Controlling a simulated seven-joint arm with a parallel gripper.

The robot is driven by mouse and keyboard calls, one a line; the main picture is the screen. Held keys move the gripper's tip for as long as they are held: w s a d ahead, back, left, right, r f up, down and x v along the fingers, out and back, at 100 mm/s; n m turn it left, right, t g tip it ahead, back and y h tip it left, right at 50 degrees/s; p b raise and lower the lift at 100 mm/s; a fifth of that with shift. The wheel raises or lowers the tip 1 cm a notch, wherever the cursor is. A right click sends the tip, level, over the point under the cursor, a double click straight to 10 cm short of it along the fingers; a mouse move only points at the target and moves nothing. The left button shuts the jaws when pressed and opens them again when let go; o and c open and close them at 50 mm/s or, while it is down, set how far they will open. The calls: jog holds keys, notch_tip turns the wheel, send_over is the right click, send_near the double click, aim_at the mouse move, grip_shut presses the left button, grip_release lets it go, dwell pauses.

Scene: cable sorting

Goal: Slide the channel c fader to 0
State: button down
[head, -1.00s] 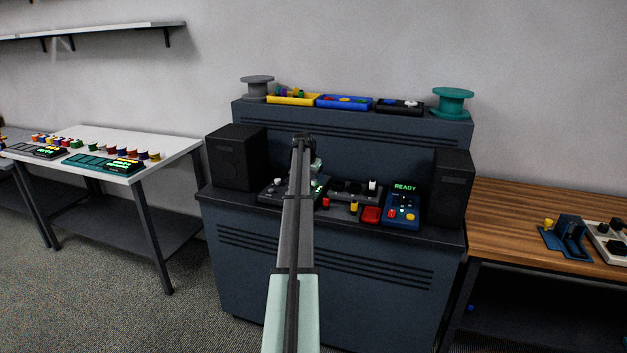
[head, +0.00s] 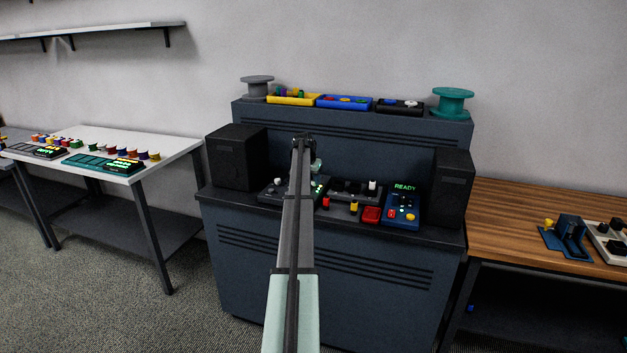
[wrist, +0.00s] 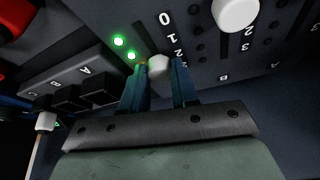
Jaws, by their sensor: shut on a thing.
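In the wrist view my gripper (wrist: 159,86) has its two blue fingers on either side of a white fader knob (wrist: 158,68) and is shut on it. The scale 0, 1, 2 is printed beside this knob, which sits below the 0 mark. The letters B and A show to its right; the letter of its own column is hidden. A second white knob (wrist: 235,12) stands up and to the right. In the head view the fader panel (head: 267,196) lies on the desk, partly behind my arm, which mostly hides the gripper.
Two green lights (wrist: 124,48) glow left of the held knob. Beside the panel on the desk are a red button (head: 371,214), a blue READY unit (head: 403,205) and speakers (head: 237,158).

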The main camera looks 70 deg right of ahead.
aim_at(312, 190)
jog(key=a, duration=0.4)
jog(key=shift+a, duration=0.35)
jog(key=c, duration=0.9)
grip_release()
jog(key=shift+o, duration=0.2)
jog(key=v, duration=1.3)
jog(key=shift+a+r, duration=0.2)
jog(key=shift+r, duration=0.15)
